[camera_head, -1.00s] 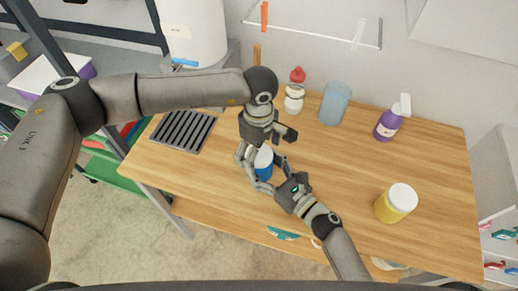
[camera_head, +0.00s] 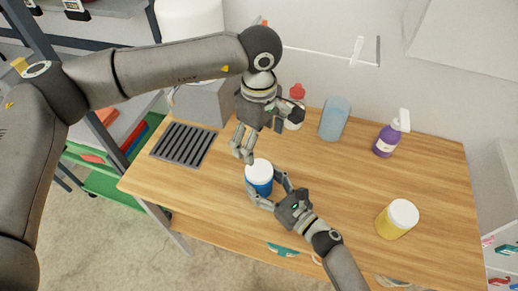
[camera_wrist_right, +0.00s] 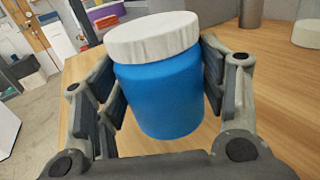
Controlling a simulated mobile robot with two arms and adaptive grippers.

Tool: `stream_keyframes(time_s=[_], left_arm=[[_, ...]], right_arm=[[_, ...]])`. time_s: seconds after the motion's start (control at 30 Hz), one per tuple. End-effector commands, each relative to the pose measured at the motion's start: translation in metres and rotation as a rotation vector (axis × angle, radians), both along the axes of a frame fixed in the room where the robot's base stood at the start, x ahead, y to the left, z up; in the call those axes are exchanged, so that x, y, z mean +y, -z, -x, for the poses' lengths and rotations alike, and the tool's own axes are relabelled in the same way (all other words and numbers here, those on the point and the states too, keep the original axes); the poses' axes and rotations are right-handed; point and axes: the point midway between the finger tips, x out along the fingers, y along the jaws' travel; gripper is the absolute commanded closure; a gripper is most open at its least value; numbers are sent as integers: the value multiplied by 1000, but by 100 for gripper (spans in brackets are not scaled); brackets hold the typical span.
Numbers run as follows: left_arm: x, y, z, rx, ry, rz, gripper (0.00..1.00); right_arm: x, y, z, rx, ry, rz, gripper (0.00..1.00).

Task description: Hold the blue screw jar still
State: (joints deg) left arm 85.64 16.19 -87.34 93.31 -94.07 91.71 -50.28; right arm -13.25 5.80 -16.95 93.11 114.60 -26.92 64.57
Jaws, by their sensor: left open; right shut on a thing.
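The blue screw jar (camera_head: 260,186) stands upright on the wooden table, with its white lid (camera_head: 259,171) on. My right gripper (camera_head: 268,192) is shut on the jar's body from the near side. In the right wrist view the blue jar (camera_wrist_right: 160,95) sits between the two finger pads, below its white lid (camera_wrist_right: 152,36). My left gripper (camera_head: 244,152) is open and empty, pointing down just above and to the left of the lid, apart from it.
On the wooden table (camera_head: 330,190) stand a yellow jar (camera_head: 395,222), a purple bottle (camera_head: 386,141), a blue translucent cup (camera_head: 334,120) and a red-capped white bottle (camera_head: 295,118). A dark drain grate (camera_head: 184,145) lies at left. The table's middle right is clear.

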Motion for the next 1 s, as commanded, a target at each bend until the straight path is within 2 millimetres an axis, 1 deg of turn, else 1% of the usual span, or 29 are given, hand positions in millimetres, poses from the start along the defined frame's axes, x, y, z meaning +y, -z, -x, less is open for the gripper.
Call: stream_keyframes(time_s=[0.1,0.37,0.4,0.57,0.87,1.0], left_arm=[[0,-6,0,-1,0,-1,12],[0,-7,0,-1,0,-1,12],[0,-7,0,0,0,0,12],[0,-7,0,0,0,0,12],[0,-7,0,0,0,0,12],[0,-7,0,0,1,0,12]], right_arm=[[0,0,0,0,0,0,100],[0,0,0,0,0,0,100],[0,0,0,0,0,0,31],[0,0,0,0,0,0,10],[0,0,0,0,0,0,9],[-3,0,4,1,0,0,9]])
